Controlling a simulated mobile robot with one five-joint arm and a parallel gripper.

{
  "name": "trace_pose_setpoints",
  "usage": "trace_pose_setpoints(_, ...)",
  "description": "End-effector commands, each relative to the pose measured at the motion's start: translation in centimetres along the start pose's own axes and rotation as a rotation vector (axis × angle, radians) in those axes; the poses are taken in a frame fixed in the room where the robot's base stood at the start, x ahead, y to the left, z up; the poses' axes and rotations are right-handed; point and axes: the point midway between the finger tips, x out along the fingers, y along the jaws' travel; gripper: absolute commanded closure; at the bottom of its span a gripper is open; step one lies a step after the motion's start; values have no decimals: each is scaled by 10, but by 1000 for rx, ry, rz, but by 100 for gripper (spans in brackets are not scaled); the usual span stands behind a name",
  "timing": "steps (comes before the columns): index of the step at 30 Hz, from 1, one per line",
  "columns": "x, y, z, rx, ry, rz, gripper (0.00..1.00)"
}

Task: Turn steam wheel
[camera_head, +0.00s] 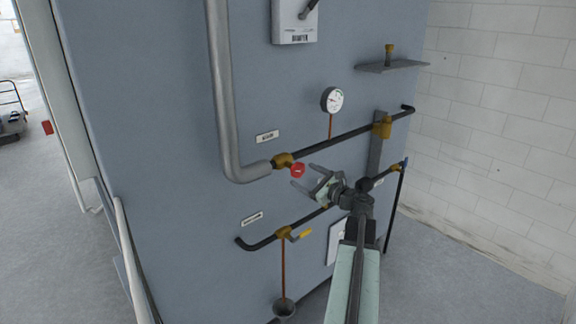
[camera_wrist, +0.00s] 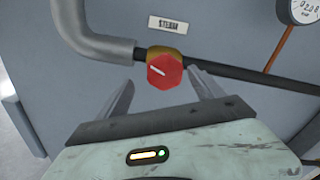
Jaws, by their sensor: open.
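The steam wheel is a small red knob (camera_head: 298,170) on a brass valve (camera_head: 282,160) in the upper pipe line. In the wrist view the red wheel (camera_wrist: 164,71) has a white mark on its face and sits below a label (camera_wrist: 180,25) that reads like "STEAM". My gripper (camera_head: 302,176) is open, with its fingers pointing at the wheel. In the wrist view my gripper's fingers (camera_wrist: 165,95) stand left and right below the wheel, apart from it. Whether the fingertips reach its depth is hard to tell.
A thick grey pipe (camera_head: 222,100) bends into the valve from the left. A dark pipe (camera_head: 350,135) runs right, under a pressure gauge (camera_head: 333,100). A lower pipe (camera_head: 262,243) with a yellow-handled valve (camera_head: 300,234) lies below. A shelf (camera_head: 395,67) juts out at upper right.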

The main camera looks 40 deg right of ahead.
Motion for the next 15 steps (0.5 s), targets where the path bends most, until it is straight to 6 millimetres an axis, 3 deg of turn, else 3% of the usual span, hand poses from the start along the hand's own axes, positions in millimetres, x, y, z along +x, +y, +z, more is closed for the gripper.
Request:
trace_pose_setpoints(8,0,-8,0,17,-5,-15,23)
trace_pose_setpoints(15,40,-10,0,16,-5,-13,23)
